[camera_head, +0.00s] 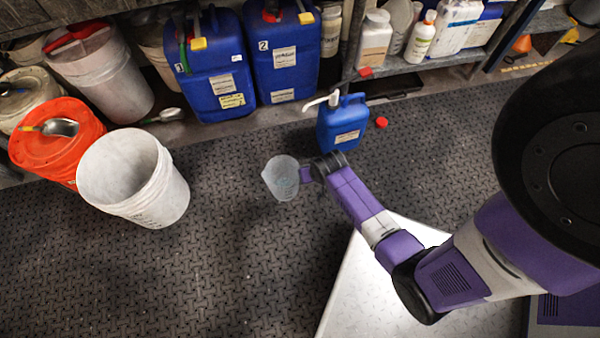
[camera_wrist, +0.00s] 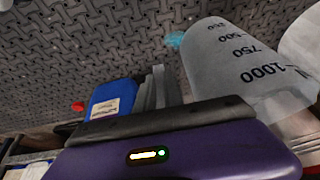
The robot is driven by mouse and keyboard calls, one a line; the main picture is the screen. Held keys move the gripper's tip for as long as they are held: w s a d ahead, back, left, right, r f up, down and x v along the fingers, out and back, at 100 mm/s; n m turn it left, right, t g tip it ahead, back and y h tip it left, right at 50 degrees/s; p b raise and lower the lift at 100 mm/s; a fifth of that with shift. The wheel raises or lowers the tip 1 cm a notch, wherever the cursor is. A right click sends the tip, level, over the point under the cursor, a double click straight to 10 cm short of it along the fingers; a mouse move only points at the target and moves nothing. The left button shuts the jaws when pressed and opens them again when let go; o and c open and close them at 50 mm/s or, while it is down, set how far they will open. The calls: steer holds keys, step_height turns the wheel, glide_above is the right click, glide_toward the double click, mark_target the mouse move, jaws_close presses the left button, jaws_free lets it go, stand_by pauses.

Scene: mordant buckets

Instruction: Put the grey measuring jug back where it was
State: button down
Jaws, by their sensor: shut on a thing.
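The grey measuring jug (camera_head: 281,178) is a translucent grey cup held above the dark floor, near the middle of the head view. In the wrist view the jug (camera_wrist: 240,62) shows dark marks such as 500, 750 and 1000, upside down or tilted in that picture. My gripper (camera_head: 306,174) is shut on the jug at its right side in the head view. In the wrist view a grey finger (camera_wrist: 158,88) shows left of the jug; the exact grip point is hidden.
An open white bucket (camera_head: 160,205) stands to the left, beside an orange lidded bucket (camera_head: 38,150) with a scoop on it. A small blue canister (camera_head: 338,126) stands behind my gripper, with a red cap (camera_head: 381,122) on the floor. Large blue canisters (camera_head: 285,60) line the back. The floor at lower left is clear.

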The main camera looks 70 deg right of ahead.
step_height(320, 180, down, 17)
steer(key=b, duration=0.8)
steer(key=shift+f+b, duration=0.15)
steer(key=shift+b, duration=0.15)
steer(key=shift+f, duration=0.2)
steer(key=c, duration=1.5)
jaws_free()
steer(key=shift+o, duration=0.2)
steer(key=shift+r, duration=0.15)
